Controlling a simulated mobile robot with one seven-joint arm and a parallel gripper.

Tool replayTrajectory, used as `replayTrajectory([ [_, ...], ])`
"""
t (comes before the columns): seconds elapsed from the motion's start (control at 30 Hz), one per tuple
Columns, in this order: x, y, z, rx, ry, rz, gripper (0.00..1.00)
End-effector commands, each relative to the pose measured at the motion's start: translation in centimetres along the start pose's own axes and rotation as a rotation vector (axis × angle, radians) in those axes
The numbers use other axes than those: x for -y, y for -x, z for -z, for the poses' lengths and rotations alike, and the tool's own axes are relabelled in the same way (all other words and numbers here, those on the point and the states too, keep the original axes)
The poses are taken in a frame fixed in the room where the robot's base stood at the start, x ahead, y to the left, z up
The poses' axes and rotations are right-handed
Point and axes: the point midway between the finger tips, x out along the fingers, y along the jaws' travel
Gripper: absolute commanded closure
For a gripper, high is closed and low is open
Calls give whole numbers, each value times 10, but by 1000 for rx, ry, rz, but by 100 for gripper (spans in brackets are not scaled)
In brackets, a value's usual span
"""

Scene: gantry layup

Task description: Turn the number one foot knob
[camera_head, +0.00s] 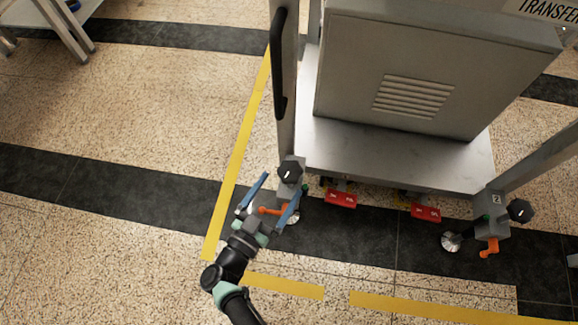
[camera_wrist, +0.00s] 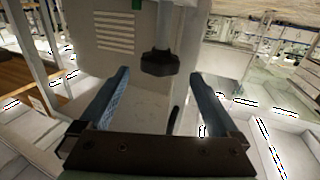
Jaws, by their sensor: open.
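The left foot's black knob (camera_head: 290,171), with a short white mark on its face, sits on a grey block at the base of the cart's left post. It also shows in the wrist view (camera_wrist: 158,63), ahead of and between my fingers. My gripper (camera_head: 284,182) is open, its two blue fingers reaching toward the knob with a wide gap. In the wrist view my gripper (camera_wrist: 160,74) shows clear space between each finger and the knob; I see no contact. An orange lever (camera_head: 269,211) lies low between the fingers. No number is readable on this foot's block.
The right foot's block (camera_head: 497,200) is marked 2 and has a black knob (camera_head: 521,211) and orange lever (camera_head: 489,248). Two red pedals (camera_head: 341,198) (camera_head: 425,212) sit under the cart's edge (camera_head: 400,175). Yellow tape (camera_head: 240,150) marks the floor, which is clear at left.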

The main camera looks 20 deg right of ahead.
Motion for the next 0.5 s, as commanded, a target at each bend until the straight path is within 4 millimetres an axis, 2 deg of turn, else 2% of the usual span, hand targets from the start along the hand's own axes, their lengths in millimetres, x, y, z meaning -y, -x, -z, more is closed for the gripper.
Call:
replayTrajectory([
  [0.03,1,11,1,2,2,4,3],
  [0.2,0,33,0,1,1,2,3],
  [0.5,-1,40,-1,0,0,-1,3],
])
